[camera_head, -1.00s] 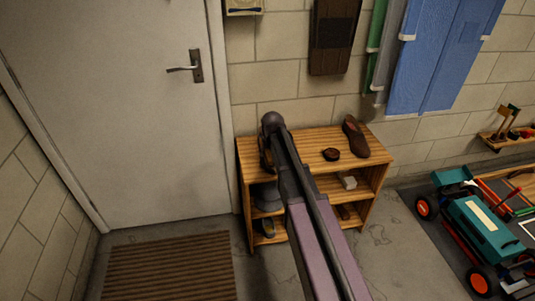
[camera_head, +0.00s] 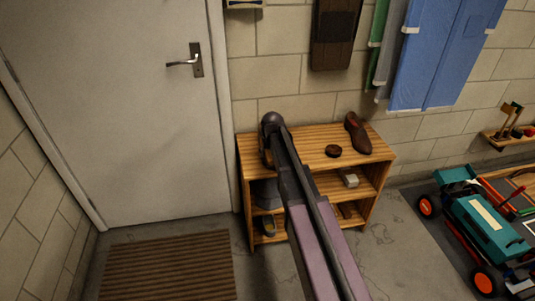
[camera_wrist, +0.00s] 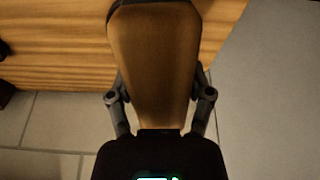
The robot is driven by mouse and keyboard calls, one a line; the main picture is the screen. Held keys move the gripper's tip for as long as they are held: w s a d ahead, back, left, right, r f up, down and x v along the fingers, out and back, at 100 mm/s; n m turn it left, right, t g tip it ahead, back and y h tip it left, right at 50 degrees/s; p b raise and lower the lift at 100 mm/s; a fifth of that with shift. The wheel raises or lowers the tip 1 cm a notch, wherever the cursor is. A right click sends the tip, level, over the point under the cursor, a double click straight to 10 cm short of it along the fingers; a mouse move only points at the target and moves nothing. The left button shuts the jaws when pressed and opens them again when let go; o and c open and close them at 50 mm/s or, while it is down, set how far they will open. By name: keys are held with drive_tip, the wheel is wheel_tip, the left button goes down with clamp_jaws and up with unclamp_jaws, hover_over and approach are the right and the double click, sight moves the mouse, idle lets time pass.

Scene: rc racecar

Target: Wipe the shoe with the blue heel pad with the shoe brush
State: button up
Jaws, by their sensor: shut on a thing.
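My gripper (camera_wrist: 160,108) is shut on a brown, tapered thing (camera_wrist: 155,55) that looks like the shoe brush. It sticks out ahead of the fingers and widens away from them, over a wooden surface. In the head view my arm hides the gripper and the held thing. A brown shoe (camera_head: 357,134) rests on the right of the shelf top; no blue heel pad can be made out in it. Another shoe (camera_head: 268,226) sits low in the wooden shelf (camera_head: 310,143), partly behind my arm; its heel pad is too small to tell.
A small dark round tin (camera_head: 333,151) lies left of the brown shoe. A pale block (camera_head: 349,178) is on the middle shelf. A doormat (camera_head: 170,265) lies in front of the door (camera_head: 130,130). A teal machine (camera_head: 485,230) stands at the right. Some floor right of the shelf is clear.

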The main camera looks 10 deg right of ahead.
drive_tip(key=shift+b+x, duration=1)
drive_tip(key=shift+x, duration=0.35)
drive_tip(key=shift+b+x, duration=1.1)
drive_tip(key=shift+x, duration=0.05)
idle(0.3)
drive_tip(key=shift+d, duration=0.1)
drive_tip(key=shift+d+r, duration=0.1)
drive_tip(key=shift+d, duration=1.4)
drive_tip(key=shift+d, duration=0.15)
drive_tip(key=shift+d, duration=1.4)
drive_tip(key=shift+a, duration=1.6)
